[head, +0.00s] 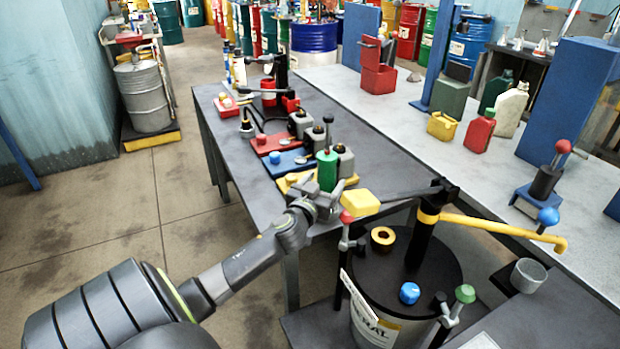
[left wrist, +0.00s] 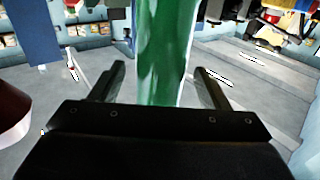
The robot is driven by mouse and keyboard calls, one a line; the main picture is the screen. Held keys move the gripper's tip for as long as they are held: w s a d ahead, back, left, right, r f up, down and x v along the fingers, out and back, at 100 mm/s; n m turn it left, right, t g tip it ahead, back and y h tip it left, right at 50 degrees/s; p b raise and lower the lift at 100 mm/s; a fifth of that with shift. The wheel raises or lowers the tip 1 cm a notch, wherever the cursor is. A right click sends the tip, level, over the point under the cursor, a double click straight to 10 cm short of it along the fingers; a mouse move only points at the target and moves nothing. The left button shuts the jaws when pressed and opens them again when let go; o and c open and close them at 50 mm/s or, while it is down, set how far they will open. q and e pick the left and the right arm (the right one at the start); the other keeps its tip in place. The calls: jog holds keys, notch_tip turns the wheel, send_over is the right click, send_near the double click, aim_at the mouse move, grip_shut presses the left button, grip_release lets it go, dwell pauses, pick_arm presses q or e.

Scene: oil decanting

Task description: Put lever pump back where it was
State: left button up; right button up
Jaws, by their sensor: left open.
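A black pump (head: 424,235) with a yellow collar, a long yellow spout and a black lever stands upright on the black lid of a drum (head: 385,326); it looks like the lever pump. Its lever reaches left towards a yellow block (head: 360,203). My left gripper (head: 328,192) is open at the near edge of the dark table, left of the drum. A green cylinder (head: 327,170) shows right at it. In the left wrist view a green cylinder (left wrist: 165,50) rises between the open fingers (left wrist: 162,80); contact cannot be told. My right gripper is out of view.
The dark table (head: 335,107) holds red, blue and yellow trays with grey devices. A blue cap (head: 409,293) and a yellow ring (head: 383,238) are on the drum lid. Green and red knobbed fittings flank the drum. A grey cup (head: 528,275) sits under the spout. Floor at left is clear.

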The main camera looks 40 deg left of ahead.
pick_arm(q)
jog(key=b+v, duration=0.3)
jog(key=v, duration=0.9)
